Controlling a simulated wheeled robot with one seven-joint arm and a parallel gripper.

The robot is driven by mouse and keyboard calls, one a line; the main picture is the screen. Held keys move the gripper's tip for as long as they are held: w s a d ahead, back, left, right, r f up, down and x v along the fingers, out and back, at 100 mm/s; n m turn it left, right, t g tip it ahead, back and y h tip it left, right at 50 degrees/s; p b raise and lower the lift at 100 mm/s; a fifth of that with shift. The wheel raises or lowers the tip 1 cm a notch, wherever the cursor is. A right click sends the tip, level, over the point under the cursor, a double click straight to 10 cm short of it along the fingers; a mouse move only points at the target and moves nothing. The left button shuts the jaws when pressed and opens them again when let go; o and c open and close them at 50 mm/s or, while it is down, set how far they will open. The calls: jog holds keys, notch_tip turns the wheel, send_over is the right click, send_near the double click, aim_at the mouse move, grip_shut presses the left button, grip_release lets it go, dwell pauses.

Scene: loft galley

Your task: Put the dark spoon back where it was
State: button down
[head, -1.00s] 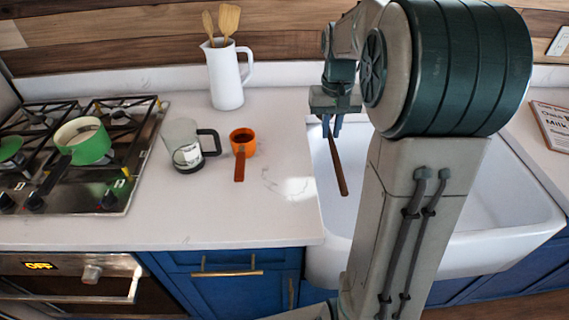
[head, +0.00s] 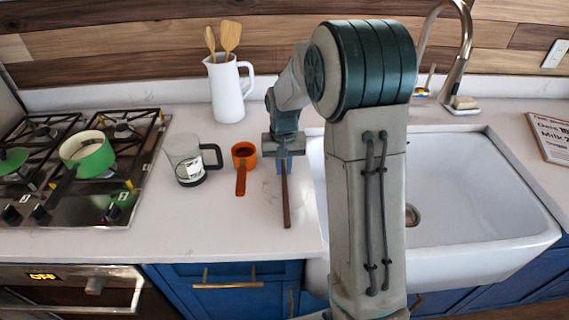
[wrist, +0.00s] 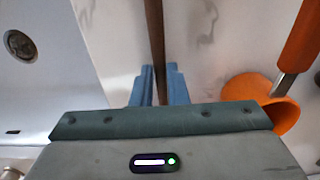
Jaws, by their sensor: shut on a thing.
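The dark spoon (head: 286,205) is long and brown, and its shaft points toward the front of the counter. My gripper (head: 284,165) is shut on it, over the counter strip between the orange cup and the sink. In the wrist view the spoon's shaft (wrist: 155,45) runs up between the blue fingers (wrist: 160,88). The spoon's far end is hidden by my gripper. I cannot tell whether the spoon touches the counter.
A glass press (head: 187,163), a white jug with wooden utensils (head: 226,95) and a stove with a green pot (head: 90,158) are further left. The white sink (head: 470,210) is right. The front counter is clear.

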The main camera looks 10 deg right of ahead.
aim_at(285, 170)
jog(key=c, duration=1.4)
grip_release()
jog(key=shift+f, duration=0.2)
notch_tip(285, 170, up, 13)
jog(key=b, duration=0.2)
jog(key=s+f+n+t, duration=0.1)
jog(key=s+n+t, duration=0.1)
jog(key=s, duration=2.2)
jog(key=shift+a+f+t, duration=0.15)
jog(key=shift+f+t, duration=0.15)
jog(key=shift+t, duration=0.2)
